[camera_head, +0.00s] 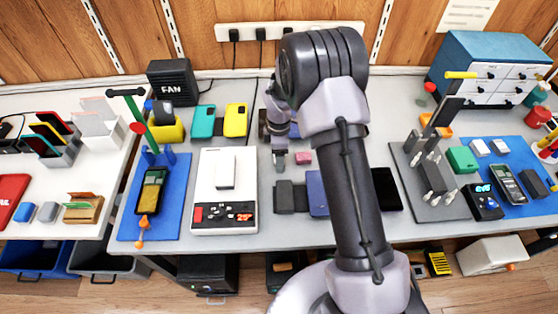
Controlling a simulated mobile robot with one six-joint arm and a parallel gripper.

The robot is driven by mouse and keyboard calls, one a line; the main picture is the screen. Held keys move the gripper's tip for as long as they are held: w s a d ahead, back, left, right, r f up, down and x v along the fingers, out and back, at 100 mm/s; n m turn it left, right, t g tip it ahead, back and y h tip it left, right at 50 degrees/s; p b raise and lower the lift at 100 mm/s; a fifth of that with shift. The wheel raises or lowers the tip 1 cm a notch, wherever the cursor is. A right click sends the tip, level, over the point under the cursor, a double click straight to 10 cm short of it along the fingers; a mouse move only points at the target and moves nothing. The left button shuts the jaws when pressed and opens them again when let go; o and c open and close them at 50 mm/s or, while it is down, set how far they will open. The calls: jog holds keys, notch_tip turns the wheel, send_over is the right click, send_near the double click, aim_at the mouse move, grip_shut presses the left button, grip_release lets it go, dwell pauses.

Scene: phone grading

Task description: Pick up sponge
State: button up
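No object is plainly recognisable as a sponge. A small pink block (304,157) on the grey table may be it; its material is too small to tell. A green block (462,159) lies on the blue mat at the right. My gripper (279,157) points down over the middle of the table, just left of the pink block and apart from it in the picture. Its fingers are small and partly hidden by my own wrist, so I cannot tell if they are open or shut. I see nothing held in it.
My arm hides part of the table's middle. A white device (224,215) with a phone on it and a blue mat (181,200) lie to the left. Dark blocks (291,196) and a dark tablet (386,189) lie near the front. A grey fixture board (425,205) stands right.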

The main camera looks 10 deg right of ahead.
jog(key=c, duration=1.5)
jog(key=shift+r, duration=0.45)
jog(key=r+p, duration=0.2)
jog(key=r, duration=0.1)
jog(key=shift+s, duration=0.3)
jog(key=s+p, duration=0.1)
jog(key=s, duration=0.4)
jog(key=s+p, duration=0.1)
jog(key=s, duration=0.4)
jog(key=s+d+r+p, duration=0.1)
jog(key=s, duration=0.4)
jog(key=shift+s+r, duration=0.1)
jog(key=shift+s, duration=0.1)
jog(key=o, duration=0.6)
jog(key=c, duration=0.4)
